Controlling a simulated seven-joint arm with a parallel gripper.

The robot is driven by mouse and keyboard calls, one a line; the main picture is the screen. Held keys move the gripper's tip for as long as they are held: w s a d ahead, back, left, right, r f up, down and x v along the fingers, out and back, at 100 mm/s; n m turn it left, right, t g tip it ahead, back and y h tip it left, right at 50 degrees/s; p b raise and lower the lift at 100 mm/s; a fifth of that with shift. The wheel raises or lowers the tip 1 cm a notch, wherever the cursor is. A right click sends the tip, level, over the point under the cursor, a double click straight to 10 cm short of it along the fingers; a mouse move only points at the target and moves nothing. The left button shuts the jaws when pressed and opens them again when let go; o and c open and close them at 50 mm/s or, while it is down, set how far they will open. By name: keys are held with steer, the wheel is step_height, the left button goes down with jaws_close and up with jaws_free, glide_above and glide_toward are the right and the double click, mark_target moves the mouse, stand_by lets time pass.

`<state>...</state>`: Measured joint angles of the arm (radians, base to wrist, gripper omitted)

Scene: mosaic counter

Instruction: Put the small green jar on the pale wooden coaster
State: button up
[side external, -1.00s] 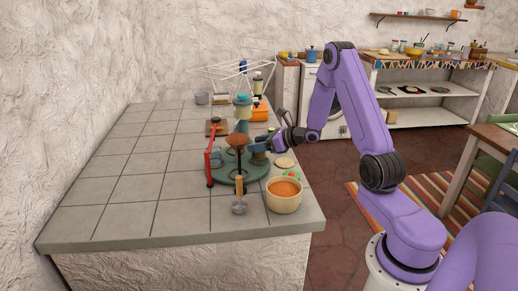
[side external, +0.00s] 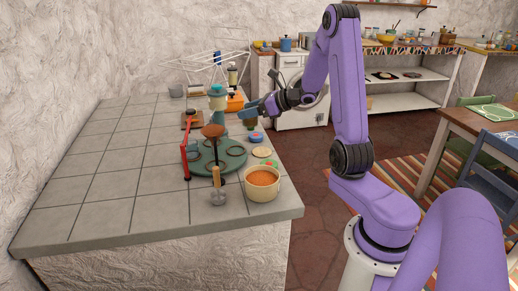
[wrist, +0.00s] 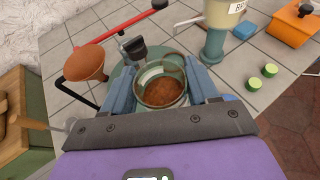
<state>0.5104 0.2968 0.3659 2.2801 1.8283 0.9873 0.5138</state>
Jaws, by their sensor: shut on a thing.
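The small green jar (wrist: 160,88) is a greenish glass with brown contents, gripped between the two blue fingers of my gripper (wrist: 161,92) in the wrist view. In the side view my gripper (side external: 254,110) holds the jar (side external: 249,121) raised above the counter, at the right edge behind the green turntable. The pale wooden coaster (side external: 262,152) is a small round disc on the counter, nearer the camera and lower than the jar, right of the turntable. Nothing is seen on it. The coaster is not visible in the wrist view.
The green turntable (side external: 205,163) has a brown mushroom-like piece (side external: 213,131) and a red-handled tool (side external: 184,157) by it. An orange-filled pot (side external: 262,185) stands in front of the coaster, and a blue-pink round item (side external: 256,137) behind it. An orange box (side external: 235,101) stands farther back.

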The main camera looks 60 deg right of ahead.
steer(key=s+a+r, duration=0.1)
steer(key=s+a, duration=0.2)
steer(key=s, duration=1.1)
glide_above(262, 152)
step_height(262, 152, down, 9)
steer(key=shift+f, duration=0.2)
steer(key=shift+w+d+f, duration=0.1)
steer(key=shift+f, duration=1.55)
steer(key=shift+f, duration=0.15)
steer(key=o, duration=1.1)
steer(key=shift+o, duration=0.2)
